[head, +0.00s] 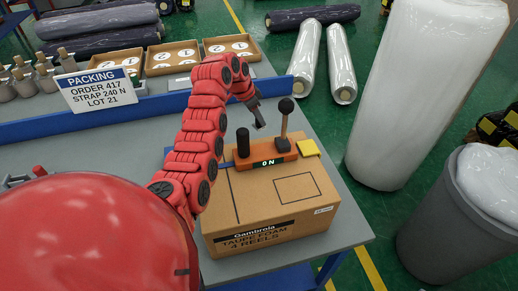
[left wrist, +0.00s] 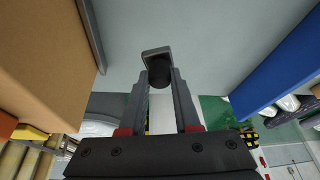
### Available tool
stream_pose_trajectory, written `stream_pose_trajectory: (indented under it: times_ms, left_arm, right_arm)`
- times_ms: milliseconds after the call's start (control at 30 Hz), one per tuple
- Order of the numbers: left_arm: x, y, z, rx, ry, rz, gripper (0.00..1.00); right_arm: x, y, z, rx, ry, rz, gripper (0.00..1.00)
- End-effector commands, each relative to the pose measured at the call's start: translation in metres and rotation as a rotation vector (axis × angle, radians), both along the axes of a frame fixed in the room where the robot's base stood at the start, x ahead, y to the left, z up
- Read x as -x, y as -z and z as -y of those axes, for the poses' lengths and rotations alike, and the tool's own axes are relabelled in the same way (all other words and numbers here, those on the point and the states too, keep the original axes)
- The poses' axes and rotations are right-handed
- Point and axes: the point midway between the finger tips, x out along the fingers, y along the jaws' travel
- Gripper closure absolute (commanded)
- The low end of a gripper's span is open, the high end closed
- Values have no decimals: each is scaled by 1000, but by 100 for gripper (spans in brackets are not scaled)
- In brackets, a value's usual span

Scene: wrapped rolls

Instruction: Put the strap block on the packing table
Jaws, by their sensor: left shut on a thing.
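My left gripper (head: 257,117) is at the far side of the carton, behind the orange unit. In the left wrist view the gripper (left wrist: 159,78) is shut on a small dark rounded piece with a grey plate, which I take for the strap block (left wrist: 156,53). In the head view it is only a dark bit at the fingertips. The grey packing table (head: 110,160) lies below; bare table (left wrist: 185,35) fills the upper wrist view. I cannot tell whether the block touches it. My right gripper is not in view.
The carton (head: 270,205) carries an orange unit (head: 280,161) reading 0 N, with a black post, a lever and a yellow pad (head: 308,147). A blue rail (head: 120,118) crosses the table behind. A packing sign (head: 97,90) stands at left. A tall wrapped roll (head: 425,90) stands at right.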

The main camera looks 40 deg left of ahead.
Motion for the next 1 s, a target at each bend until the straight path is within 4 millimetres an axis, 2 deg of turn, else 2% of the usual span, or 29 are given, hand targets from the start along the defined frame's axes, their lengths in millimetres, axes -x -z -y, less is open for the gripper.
stream_pose_trajectory:
  times_ms: [333,600,733,933,967,1000]
  left_arm:
    - [2,57,1,3,0,-5,100]
    - [1,88,1,1,0,-4,100]
    - [1,101,0,-1,-1,-1,100]
    - [1,104,0,0,-1,-1,100]
    - [1,104,0,0,-1,-1,64]
    - [1,104,0,0,-1,-1,57]
  right_arm:
    - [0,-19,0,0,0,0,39]
    - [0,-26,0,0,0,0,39]
    - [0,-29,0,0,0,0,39]
    - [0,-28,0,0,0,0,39]
    - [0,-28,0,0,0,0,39]
    - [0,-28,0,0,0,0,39]
